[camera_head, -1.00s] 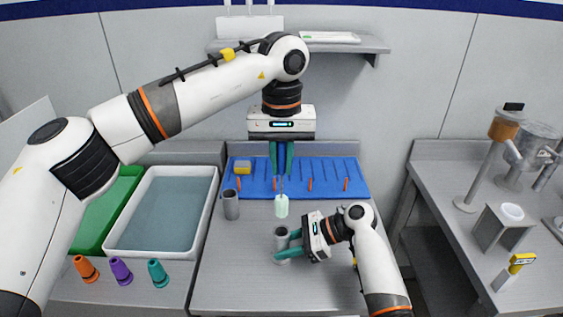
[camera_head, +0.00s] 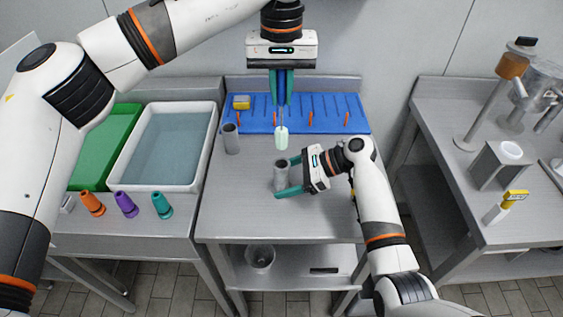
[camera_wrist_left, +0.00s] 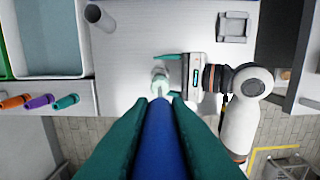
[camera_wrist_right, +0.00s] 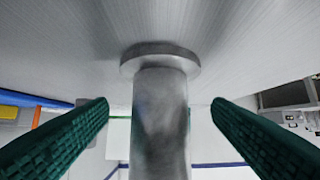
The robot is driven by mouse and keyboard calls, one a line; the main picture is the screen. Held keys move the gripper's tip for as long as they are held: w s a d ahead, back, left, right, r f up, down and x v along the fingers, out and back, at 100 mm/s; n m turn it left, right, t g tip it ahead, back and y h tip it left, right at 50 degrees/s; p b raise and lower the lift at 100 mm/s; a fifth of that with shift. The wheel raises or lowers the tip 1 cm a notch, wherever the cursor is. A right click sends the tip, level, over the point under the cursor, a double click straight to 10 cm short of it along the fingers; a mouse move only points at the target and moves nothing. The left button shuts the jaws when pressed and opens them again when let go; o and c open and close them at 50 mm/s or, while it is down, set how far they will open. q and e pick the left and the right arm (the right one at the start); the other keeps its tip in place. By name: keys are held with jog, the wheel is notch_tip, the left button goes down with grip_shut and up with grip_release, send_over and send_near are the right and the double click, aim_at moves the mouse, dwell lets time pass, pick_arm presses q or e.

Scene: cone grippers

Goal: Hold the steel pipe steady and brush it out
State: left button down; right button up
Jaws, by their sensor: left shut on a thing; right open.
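My left gripper (camera_head: 281,90) is shut on the blue handle (camera_wrist_left: 158,140) of a bottle brush and holds it pointing down. The brush's pale green head (camera_head: 282,138) hangs just above the steel pipe (camera_head: 281,178) in the head view; it also shows in the left wrist view (camera_wrist_left: 160,82), where it mostly covers the pipe. The pipe stands upright on the table. My right gripper (camera_head: 287,176) is open, with one teal finger on either side of the pipe. In the right wrist view the pipe (camera_wrist_right: 160,120) and its wider flange (camera_wrist_right: 160,58) show between the fingers, with gaps on both sides.
A second grey pipe (camera_head: 231,138) stands at the table's left. A blue rack (camera_head: 335,107) with orange pegs and a yellow sponge (camera_head: 241,102) lie at the back. A white basin of water (camera_head: 205,165) and several coloured cones (camera_head: 125,204) are left. The table's front is clear.

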jog(key=o, duration=0.6)
jog(key=v, duration=1.2)
jog(key=shift+f, duration=0.1)
